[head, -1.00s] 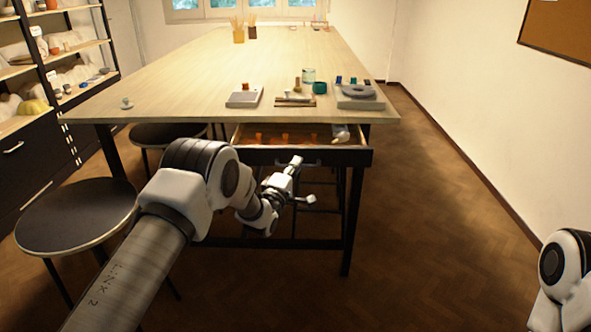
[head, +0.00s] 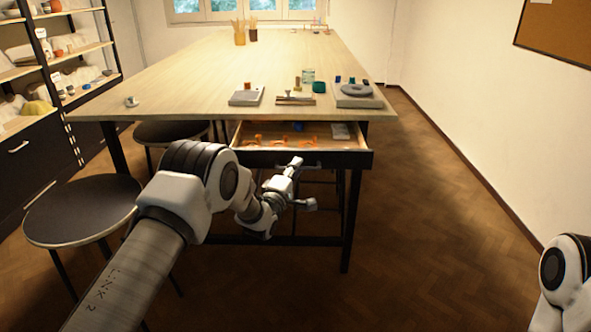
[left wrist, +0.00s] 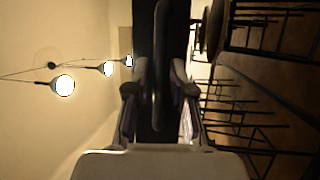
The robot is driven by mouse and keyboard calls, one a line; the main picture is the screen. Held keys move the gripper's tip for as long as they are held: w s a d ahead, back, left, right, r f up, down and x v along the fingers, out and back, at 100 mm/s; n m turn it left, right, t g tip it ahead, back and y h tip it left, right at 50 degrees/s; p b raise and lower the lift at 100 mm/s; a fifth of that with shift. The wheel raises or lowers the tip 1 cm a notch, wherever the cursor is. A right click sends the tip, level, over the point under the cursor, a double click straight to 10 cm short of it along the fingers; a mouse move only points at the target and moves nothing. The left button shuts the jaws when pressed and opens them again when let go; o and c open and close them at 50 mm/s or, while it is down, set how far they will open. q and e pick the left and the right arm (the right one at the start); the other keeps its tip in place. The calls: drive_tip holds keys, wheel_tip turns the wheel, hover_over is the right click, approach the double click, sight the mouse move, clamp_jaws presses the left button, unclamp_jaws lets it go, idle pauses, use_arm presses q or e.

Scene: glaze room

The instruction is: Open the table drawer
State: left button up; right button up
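The table drawer (head: 250,157) stands partly open under the front edge of the table (head: 180,100). Its inside shows from above, with orange items, a blue item and a pale item in it. Its dark handle (head: 312,165) is on the front face, partly hidden by my left gripper (head: 300,183). In the left wrist view the handle bar (left wrist: 158,70) lies between the two spread fingers of this gripper (left wrist: 158,95), with a gap visible on each side. My right gripper is out of view; only part of my right arm shows at the lower right.
A round stool (head: 80,210) stands at the left near my left arm, with another stool (head: 170,132) under the table. A grey turntable (head: 358,95), slabs and small tools sit on the tabletop. The floor to the right of the table is clear.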

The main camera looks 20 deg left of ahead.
use_arm(q)
drive_tip(key=v, duration=1.2)
drive_tip(key=s+d+f+m+g+y+p, duration=0.1)
drive_tip(key=s+f+m+g+p, duration=0.1)
drive_tip(key=s+f+g+p, duration=0.6)
drive_tip(key=s+f+m+g+p, duration=0.15)
drive_tip(key=s+f, duration=0.45)
drive_tip(key=s, duration=0.6)
drive_tip(key=s+f+m+g, duration=0.2)
drive_tip(key=s+m+g, duration=0.3)
drive_tip(key=s, duration=0.7)
drive_tip(key=s+f+m+g+y, duration=0.1)
drive_tip(key=s+m+g, duration=0.4)
drive_tip(key=s, duration=0.7)
drive_tip(key=shift+a+f+m+p, duration=0.45)
drive_tip(key=shift+f+m, duration=0.1)
drive_tip(key=shift+m, duration=0.4)
